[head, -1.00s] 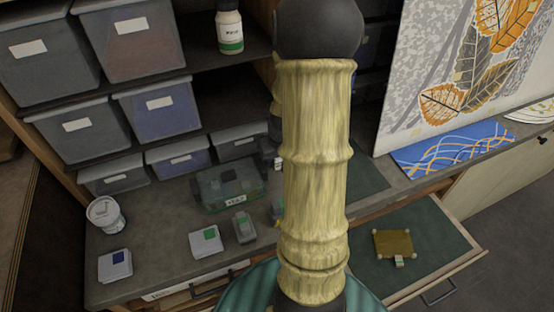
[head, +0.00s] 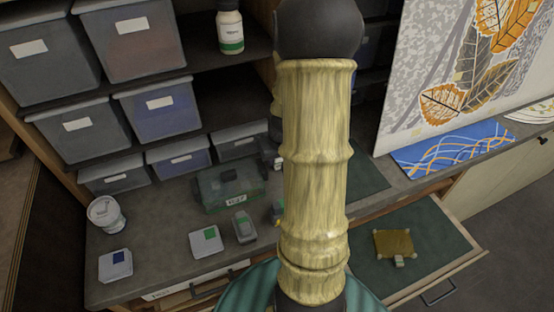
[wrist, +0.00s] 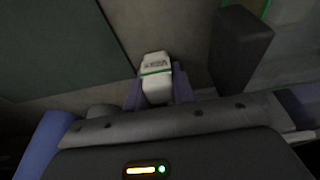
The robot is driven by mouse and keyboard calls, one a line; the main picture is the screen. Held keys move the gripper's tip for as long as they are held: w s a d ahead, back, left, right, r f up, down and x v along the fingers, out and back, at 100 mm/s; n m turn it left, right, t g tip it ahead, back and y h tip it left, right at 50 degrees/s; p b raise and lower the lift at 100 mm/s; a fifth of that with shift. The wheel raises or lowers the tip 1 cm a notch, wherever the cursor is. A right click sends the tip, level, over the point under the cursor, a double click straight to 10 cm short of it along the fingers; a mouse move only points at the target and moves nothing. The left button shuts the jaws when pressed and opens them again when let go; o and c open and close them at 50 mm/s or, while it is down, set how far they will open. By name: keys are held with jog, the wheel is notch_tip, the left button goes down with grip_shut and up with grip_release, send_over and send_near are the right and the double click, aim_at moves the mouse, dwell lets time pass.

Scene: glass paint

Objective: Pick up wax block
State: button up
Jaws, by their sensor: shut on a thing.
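The wax block (wrist: 156,62) is a small white block with a green band and dark lettering, seen in the wrist view. My gripper (wrist: 158,84) is shut on it, with a purple finger on each side. The block's lower end is hidden between the fingers and behind the gripper body. In the head view my arm covers most of the gripper area, and I cannot make out the held block there.
A clear green box (head: 215,197) stands on the grey bench (head: 150,225). An open drawer (head: 440,235) holds a brown piece (head: 393,243).

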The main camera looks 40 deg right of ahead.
notch_tip(320, 180, up, 10)
jog(key=shift+r+b, duration=0.1)
jog(key=shift+b, duration=0.2)
jog(key=shift+a, duration=0.1)
dwell(0.8)
